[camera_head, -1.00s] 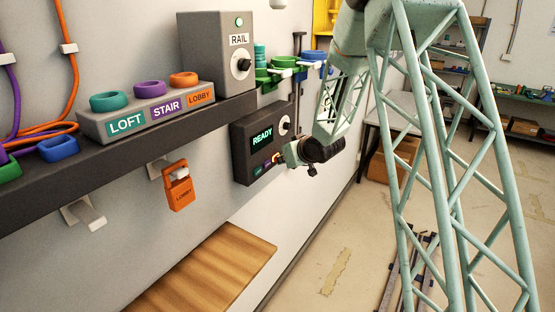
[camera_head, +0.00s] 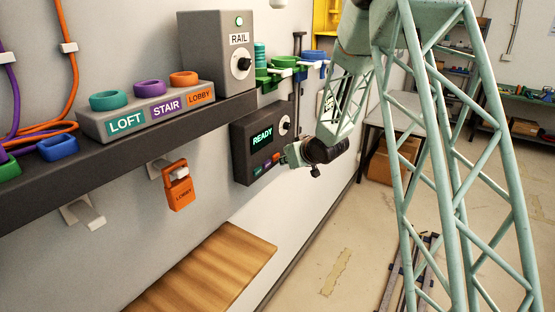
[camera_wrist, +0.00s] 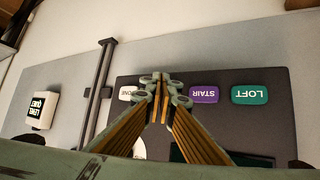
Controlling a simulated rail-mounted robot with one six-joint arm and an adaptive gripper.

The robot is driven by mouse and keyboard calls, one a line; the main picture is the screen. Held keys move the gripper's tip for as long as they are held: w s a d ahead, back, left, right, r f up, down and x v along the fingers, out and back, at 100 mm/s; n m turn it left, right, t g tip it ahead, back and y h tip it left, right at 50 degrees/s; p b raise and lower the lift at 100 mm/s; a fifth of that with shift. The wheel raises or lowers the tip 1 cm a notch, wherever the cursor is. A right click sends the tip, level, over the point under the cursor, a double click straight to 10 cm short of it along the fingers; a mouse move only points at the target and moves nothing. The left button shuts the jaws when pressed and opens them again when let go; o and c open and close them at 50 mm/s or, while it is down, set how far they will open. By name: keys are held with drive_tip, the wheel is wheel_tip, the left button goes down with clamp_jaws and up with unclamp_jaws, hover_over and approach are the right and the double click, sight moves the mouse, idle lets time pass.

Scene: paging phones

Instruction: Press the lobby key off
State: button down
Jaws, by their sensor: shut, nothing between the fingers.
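A dark wall panel (camera_head: 245,160) has a screen reading READY and a row of small coloured keys low on its face. The wrist view shows its keys upside down: a teal LOFT key (camera_wrist: 250,94), a purple STAIR key (camera_wrist: 204,94) and a partly covered white key (camera_wrist: 127,93). The place between the purple and white keys is hidden behind my fingers. In the head view a small orange-red key (camera_head: 276,158) shows near my fingertips; its label is too small to read. My gripper (camera_wrist: 164,82) is shut and empty, in front of the panel; it also shows in the head view (camera_head: 286,156).
A grey box with LOFT, STAIR and LOBBY labels (camera_head: 150,118) and a RAIL box (camera_head: 215,60) stand on the dark shelf (camera_head: 130,140). An orange LOBBY tag (camera_head: 181,190) hangs below. A wooden surface (camera_head: 215,265) juts out lower down. A vertical rod (camera_wrist: 100,90) stands beside the panel.

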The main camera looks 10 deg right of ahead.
drive_tip(key=shift+s+d, duration=1.95)
drive_tip(key=shift+d, duration=0.2)
drive_tip(key=s+d+r+m+g+h, duration=0.1)
drive_tip(key=s+d+r+h, duration=0.1)
drive_tip(key=s+r, duration=0.9)
drive_tip(key=s+d+r+m+g+h, duration=0.1)
drive_tip(key=s+d+r+h, duration=0.15)
drive_tip(key=s+r, duration=0.9)
drive_tip(key=s+a+g, duration=0.2)
drive_tip(key=s+a, duration=0.1)
drive_tip(key=s, duration=1.8)
drive_tip(key=s+a+r+m+g+y, duration=0.1)
drive_tip(key=s+a+g, duration=0.1)
drive_tip(key=s, duration=1.9)
drive_tip(key=shift+a+r+m, duration=0.2)
drive_tip(key=shift+a+m, duration=0.1)
drive_tip(key=shift+a, duration=0.45)
drive_tip(key=c, duration=3.4)
unclamp_jaws()
